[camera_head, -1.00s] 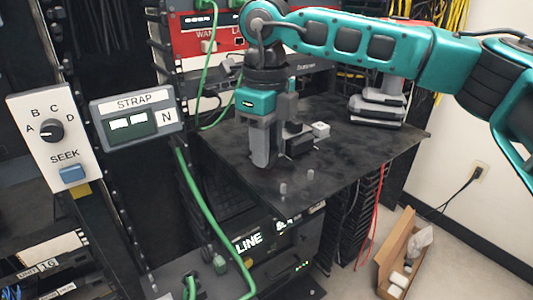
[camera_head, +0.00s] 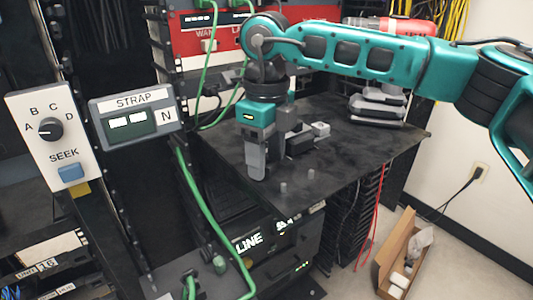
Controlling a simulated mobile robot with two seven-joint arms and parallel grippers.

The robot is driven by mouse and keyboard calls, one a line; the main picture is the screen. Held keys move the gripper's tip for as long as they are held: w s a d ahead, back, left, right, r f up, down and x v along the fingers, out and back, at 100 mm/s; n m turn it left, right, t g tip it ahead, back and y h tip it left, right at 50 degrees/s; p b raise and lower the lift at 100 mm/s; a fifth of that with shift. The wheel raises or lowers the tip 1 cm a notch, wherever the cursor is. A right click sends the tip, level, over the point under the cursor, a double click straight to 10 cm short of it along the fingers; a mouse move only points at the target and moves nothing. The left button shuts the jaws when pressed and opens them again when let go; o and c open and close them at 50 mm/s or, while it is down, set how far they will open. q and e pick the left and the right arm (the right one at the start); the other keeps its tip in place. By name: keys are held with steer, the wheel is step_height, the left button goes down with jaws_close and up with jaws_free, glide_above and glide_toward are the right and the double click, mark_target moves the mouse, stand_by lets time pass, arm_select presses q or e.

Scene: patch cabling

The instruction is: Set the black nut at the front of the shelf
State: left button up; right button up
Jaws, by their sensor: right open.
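The dark shelf (camera_head: 350,170) juts out from the rack at the centre. My right gripper (camera_head: 267,165) hangs over its front left part, pointing down, with its jaws open. A small dark block (camera_head: 300,143) lies on the shelf just right of the gripper; it may be the black nut, but its shape is too small to tell. A light grey cube-like piece (camera_head: 321,129) sits just behind and right of it. Two short grey pegs (camera_head: 283,187) (camera_head: 307,203) stand near the shelf's front edge. My left gripper is out of view.
A red and grey power tool (camera_head: 385,102) stands at the shelf's back right. Green cables (camera_head: 208,212) hang along the rack left of the shelf. A label panel reading STRAP (camera_head: 137,116) is at the left. The shelf's right front is clear.

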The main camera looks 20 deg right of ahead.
steer(key=shift+r, duration=0.25)
step_height(320, 180, up, 12)
steer(key=p, duration=0.1)
steer(key=shift+f, duration=0.1)
